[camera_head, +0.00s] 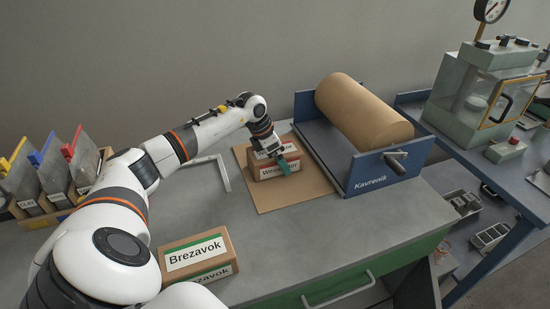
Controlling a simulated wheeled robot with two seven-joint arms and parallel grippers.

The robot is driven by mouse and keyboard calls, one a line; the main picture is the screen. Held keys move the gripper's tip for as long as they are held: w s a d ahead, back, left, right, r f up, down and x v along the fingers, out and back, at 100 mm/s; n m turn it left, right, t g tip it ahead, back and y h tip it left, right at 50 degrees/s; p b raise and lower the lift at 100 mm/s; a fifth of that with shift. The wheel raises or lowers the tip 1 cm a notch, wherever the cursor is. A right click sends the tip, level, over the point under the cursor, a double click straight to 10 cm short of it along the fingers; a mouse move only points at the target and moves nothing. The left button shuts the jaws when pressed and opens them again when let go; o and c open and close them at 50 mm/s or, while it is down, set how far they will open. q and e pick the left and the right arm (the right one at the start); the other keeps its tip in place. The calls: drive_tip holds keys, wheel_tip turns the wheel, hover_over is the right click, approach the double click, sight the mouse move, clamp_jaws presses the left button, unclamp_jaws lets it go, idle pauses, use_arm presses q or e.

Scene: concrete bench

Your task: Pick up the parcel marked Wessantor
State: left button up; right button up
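The parcel marked "Wess…" (268,173) is a small brown box with white labels and a red stripe. It sits on a brown sheet (310,186) on the bench, and part of its lettering is covered. My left gripper (281,165) is right at this parcel, with a teal finger across its front face. The other finger is hidden, so I cannot tell whether it grips the box. A second parcel, marked Brezavok (207,274), with a green stripe, lies nearer on the bench. My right gripper is not in view.
A blue Kavrenik roll holder (372,183) with a brown paper roll (362,110) stands just right of the parcel. A metal square (222,172) lies to its left. Folders in a rack (60,172) stand far left. A blue side bench (470,158) carries a press-like machine.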

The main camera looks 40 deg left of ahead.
use_arm(q)
drive_tip(key=shift+r, duration=0.1)
drive_tip(key=c, duration=1.3)
